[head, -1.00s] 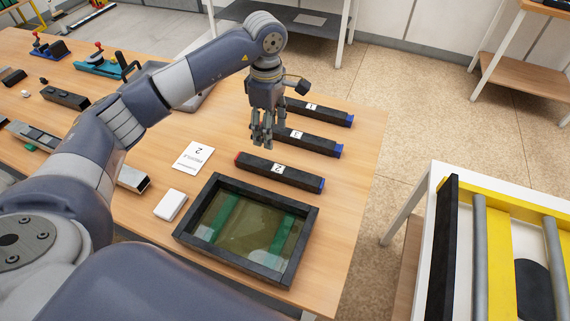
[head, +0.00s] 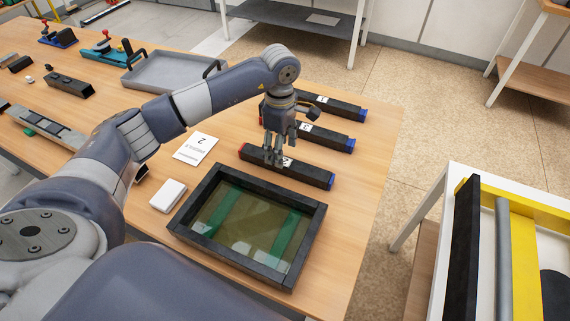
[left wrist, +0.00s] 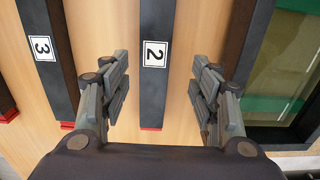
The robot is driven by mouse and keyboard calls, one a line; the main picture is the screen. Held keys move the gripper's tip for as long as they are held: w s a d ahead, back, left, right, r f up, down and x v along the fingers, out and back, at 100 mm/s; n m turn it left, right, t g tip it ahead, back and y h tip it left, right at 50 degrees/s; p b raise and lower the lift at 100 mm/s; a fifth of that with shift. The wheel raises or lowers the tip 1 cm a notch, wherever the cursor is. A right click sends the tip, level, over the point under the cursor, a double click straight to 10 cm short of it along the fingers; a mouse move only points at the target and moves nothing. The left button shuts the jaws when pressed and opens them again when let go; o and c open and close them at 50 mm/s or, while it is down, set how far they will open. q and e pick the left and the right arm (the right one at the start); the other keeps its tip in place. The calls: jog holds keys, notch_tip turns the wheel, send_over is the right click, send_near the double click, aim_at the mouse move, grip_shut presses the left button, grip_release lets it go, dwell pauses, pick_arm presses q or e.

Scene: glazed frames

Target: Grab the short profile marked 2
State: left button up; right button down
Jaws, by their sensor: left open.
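The short profile marked 2 (head: 305,173) is a dark bar with a red end and a blue end, lying on the wooden table just behind the glazed frame. In the left wrist view the profile marked 2 (left wrist: 153,85) runs between my open fingers, its red end nearest me, its label facing up. My left gripper (head: 274,158) is over this bar, near its label, and partly covers it. In the wrist view the left gripper (left wrist: 160,90) has a finger on each side, apart from the bar. My right gripper is not in view.
The profile marked 3 (left wrist: 45,60) lies parallel to it, with another profile (head: 335,106) behind. The dark frame with glass (head: 312,235) is close in front. A white block (head: 168,196) and a paper card (head: 196,149) lie to the left.

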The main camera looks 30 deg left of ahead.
aim_at(285, 165)
pick_arm(q)
jog(key=shift+f, duration=0.7)
jog(key=shift+w+f+p, duration=0.1)
jog(key=shift+f+p, duration=0.3)
jog(key=shift+p, duration=0.1)
jog(key=f, duration=0.1)
jog(key=f+p, duration=0.1)
jog(key=f, duration=0.1)
jog(key=shift+w+a+f, duration=0.1)
jog(key=shift+w+f, duration=0.1)
jog(key=shift+f, duration=0.45)
jog(key=shift+c, duration=0.6)
grip_shut()
